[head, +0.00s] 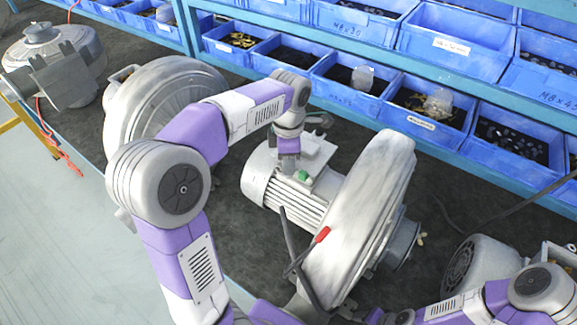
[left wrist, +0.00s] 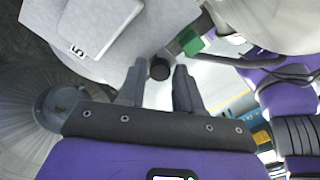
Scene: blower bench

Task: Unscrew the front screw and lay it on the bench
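The blower with its motor (head: 290,195) and large grey round housing (head: 365,215) stands mid-bench. My left arm reaches over it from the left, and my left gripper (head: 289,163) points down at the motor's top; its fingertips are hard to make out there. In the left wrist view the two fingers of my left gripper (left wrist: 158,85) stand apart. A dark round screw head (left wrist: 160,68) shows between their tips, with a narrow gap on each side. A plate marked 5 (left wrist: 100,22) lies beside it.
Other blowers (head: 165,95) stand to the left, another motor (head: 487,268) to the right. Blue bins (head: 455,45) line the back. Dark bench (head: 235,240) shows in front.

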